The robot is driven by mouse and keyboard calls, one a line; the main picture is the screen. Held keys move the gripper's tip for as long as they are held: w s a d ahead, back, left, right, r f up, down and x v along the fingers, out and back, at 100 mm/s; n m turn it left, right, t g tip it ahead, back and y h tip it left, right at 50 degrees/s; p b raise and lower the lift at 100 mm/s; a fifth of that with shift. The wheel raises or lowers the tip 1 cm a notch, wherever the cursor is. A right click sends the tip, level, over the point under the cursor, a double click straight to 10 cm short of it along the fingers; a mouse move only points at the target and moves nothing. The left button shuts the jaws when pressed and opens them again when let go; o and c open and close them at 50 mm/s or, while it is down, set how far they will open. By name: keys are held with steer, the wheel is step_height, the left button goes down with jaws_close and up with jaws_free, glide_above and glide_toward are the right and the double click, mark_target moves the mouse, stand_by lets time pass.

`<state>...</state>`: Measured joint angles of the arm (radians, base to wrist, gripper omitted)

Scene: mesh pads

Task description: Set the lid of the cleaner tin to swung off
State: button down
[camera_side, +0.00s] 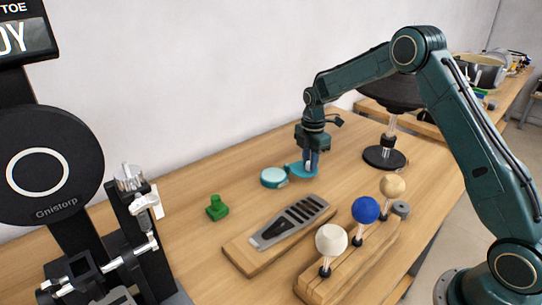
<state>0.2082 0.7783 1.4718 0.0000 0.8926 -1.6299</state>
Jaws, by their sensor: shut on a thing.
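The cleaner tin (273,178) is a small round teal tin with a pale top, standing on the wooden table near the middle of the view. Its teal lid (298,171) sits out to the right of the tin, beside it rather than over it. My gripper (311,166) points down at the lid's right side and is shut on it. The fingertips are small here and partly merge with the lid.
A green knobbed block (217,208) stands left of the tin. In front lie a wooden board with a grey slotted tool (291,219) and a rack with white, blue (366,209) and tan balls. A black round-based stand (384,158) is close on the right.

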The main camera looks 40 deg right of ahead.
steer(key=c, duration=1.3)
jaws_free()
steer(key=shift+o, duration=0.2)
steer(key=shift+r, duration=0.1)
step_height(320, 180, up, 14)
